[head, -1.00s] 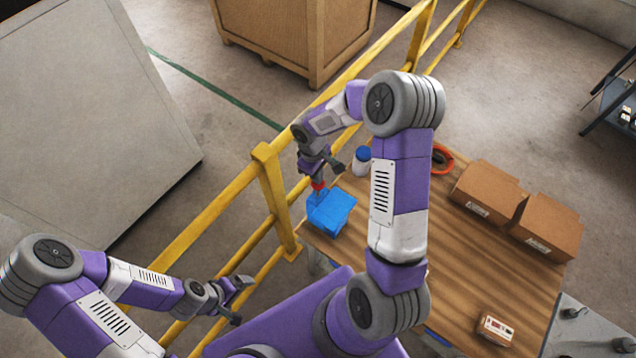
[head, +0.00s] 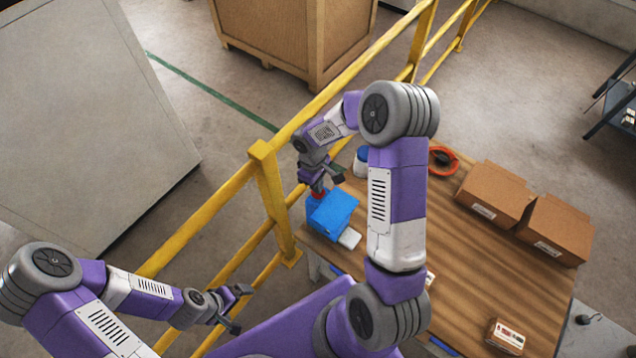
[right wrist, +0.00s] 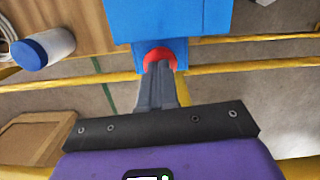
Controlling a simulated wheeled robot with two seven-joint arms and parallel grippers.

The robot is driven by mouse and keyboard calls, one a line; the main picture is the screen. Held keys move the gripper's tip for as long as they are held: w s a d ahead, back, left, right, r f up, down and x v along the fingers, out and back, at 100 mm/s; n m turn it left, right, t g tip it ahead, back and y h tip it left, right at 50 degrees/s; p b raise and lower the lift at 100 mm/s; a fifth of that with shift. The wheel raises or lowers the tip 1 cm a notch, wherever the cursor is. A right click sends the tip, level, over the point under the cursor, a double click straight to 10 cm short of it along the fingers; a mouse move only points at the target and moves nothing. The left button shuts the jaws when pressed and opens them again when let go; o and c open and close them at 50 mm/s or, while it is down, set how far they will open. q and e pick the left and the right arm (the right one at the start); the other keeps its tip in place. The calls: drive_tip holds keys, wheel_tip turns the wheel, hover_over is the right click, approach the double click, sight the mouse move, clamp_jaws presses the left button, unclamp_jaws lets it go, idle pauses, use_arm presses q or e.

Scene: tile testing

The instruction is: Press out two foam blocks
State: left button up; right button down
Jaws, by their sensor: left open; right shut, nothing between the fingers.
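A blue box-shaped press (head: 333,214) stands at the table's left corner, with a red button (right wrist: 158,56) on its side in the right wrist view. My right gripper (right wrist: 158,72) is shut and empty, its fingertips at the red button and seemingly touching it. In the head view the right gripper (head: 318,187) is at the press's far left side. A small pale block (head: 349,239), likely foam, lies on the table against the press's near side. My left gripper (head: 236,308) is open and empty, away from the table, near the yellow railing.
Two cardboard boxes (head: 495,192) stand at the table's right. A white bottle with a blue lid (right wrist: 45,48) and an orange ring-shaped item (head: 444,159) are farther back. A small labelled box (head: 507,337) lies near the front. Yellow railing (head: 270,190) runs along the table's left.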

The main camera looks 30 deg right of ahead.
drive_tip(key=w, duration=0.1)
drive_tip(key=w+a+r, duration=0.1)
drive_tip(key=shift+w+a, duration=0.2)
drive_tip(key=shift+w, duration=0.15)
wheel_tip(320, 180, up, 8)
drive_tip(key=shift+w+a+f+p, duration=0.2)
drive_tip(key=shift+w+p, duration=0.2)
drive_tip(key=shift+p, duration=0.05)
idle(1.2)
